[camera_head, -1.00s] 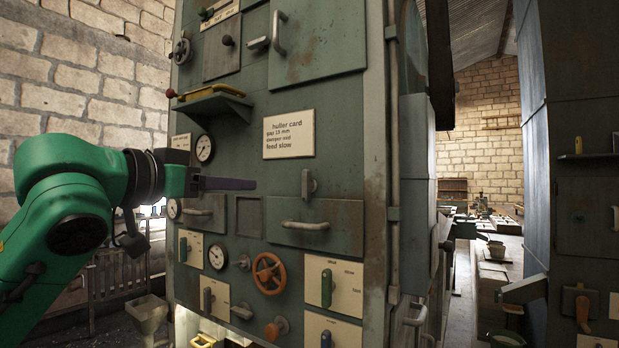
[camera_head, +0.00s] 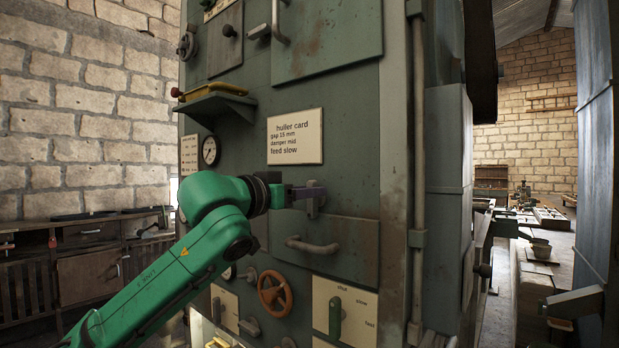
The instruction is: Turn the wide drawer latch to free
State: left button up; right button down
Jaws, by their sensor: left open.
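The wide drawer (camera_head: 345,258) is a grey-green front with a horizontal bar handle (camera_head: 312,246) in the machine's face. Its latch (camera_head: 313,209) is a small grey upright lever just above the drawer's top edge, below the white huller card. My left gripper (camera_head: 312,193) is open at the latch, its dark fingers in front of the latch's upper part. The fingers hide that part, and I cannot tell whether they touch it. The latch's visible lower end points down. My right gripper is not in view.
The huller card (camera_head: 295,137) is just above my gripper. A yellow-topped shelf (camera_head: 215,102) juts out at the upper left. An orange handwheel (camera_head: 275,292) and a green lever (camera_head: 335,318) sit below the drawer. A vertical pipe (camera_head: 418,160) runs along the machine's right edge.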

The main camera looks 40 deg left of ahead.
pick_arm(q)
jog(key=shift+w+r, duration=0.1)
jog(key=shift+w, duration=0.2)
grip_shut()
jog(key=shift+d, duration=0.1)
jog(key=m, duration=0.4)
jog(key=d+f+m+p, duration=0.1)
jog(key=m, duration=0.4)
jog(key=m+p, duration=0.1)
jog(key=m, duration=0.3)
jog(key=shift+d+f+m, duration=0.2)
jog(key=shift+d+m, duration=0.1)
jog(key=shift+d, duration=0.05)
jog(key=shift+d+f+m, duration=0.1)
jog(key=shift+f+m, duration=0.1)
jog(key=shift+m, duration=0.9)
jog(key=shift+f+m, duration=0.15)
jog(key=shift+m, duration=0.95)
jog(key=shift+f, duration=0.1)
